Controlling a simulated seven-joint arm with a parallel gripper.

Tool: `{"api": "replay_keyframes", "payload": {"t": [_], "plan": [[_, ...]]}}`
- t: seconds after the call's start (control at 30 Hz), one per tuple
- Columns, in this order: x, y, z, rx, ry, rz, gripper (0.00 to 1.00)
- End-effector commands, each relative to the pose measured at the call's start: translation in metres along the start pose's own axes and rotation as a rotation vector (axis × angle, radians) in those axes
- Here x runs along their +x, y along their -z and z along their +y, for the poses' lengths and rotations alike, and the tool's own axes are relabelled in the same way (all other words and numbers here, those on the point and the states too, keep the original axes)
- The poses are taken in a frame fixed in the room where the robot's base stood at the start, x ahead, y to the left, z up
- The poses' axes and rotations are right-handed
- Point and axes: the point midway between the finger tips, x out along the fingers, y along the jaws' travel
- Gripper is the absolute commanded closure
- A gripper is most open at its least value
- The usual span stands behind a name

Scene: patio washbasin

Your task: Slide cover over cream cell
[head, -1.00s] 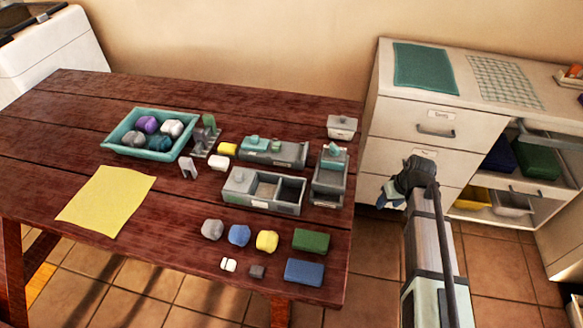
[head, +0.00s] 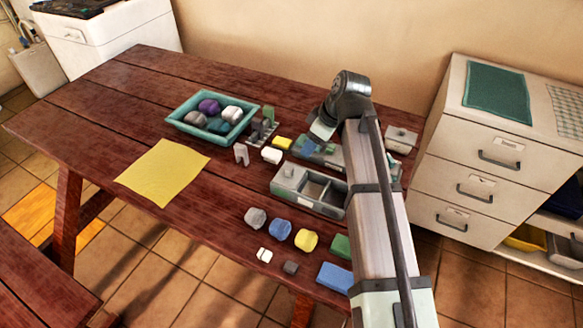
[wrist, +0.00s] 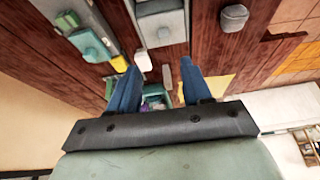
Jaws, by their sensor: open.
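A long grey box (head: 325,199) stands on the table, with a knobbed grey cover (head: 290,173) over its left end and two open cells to the right. Part of it shows in the wrist view (wrist: 162,28). Behind it is a box with teal knobbed covers, partly hidden by my arm; in the wrist view its teal cover (wrist: 88,45) is at upper left. I cannot tell which cell is the cream one. My gripper (wrist: 159,66) is open, its blue fingers apart, with nothing seen between them. It hangs above the table near these boxes.
A turquoise tray (head: 174,119) holds several coloured lumps. A yellow cloth (head: 163,172) lies at left. A white block (head: 271,155) and a yellow block (head: 282,143) sit near the boxes. Grey, blue and yellow lumps (head: 306,240) lie in front.

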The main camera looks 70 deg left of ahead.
Motion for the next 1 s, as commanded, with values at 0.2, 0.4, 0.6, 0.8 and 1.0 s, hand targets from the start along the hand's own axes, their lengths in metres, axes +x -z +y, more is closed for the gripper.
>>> {"api": "replay_keyframes", "payload": {"t": [0.2, 0.4, 0.6, 0.8, 1.0], "plan": [[0.008, 0.008, -0.007, -0.032, 0.012, 0.002, 0.51], [0.036, 0.008, -0.007, -0.030, 0.013, 0.001, 0.51], [0.071, 0.008, -0.007, -0.029, 0.011, 0.002, 0.51], [0.104, 0.008, -0.008, -0.029, 0.012, 0.001, 0.51], [0.127, 0.008, -0.007, -0.028, 0.011, 0.001, 0.51]]}}
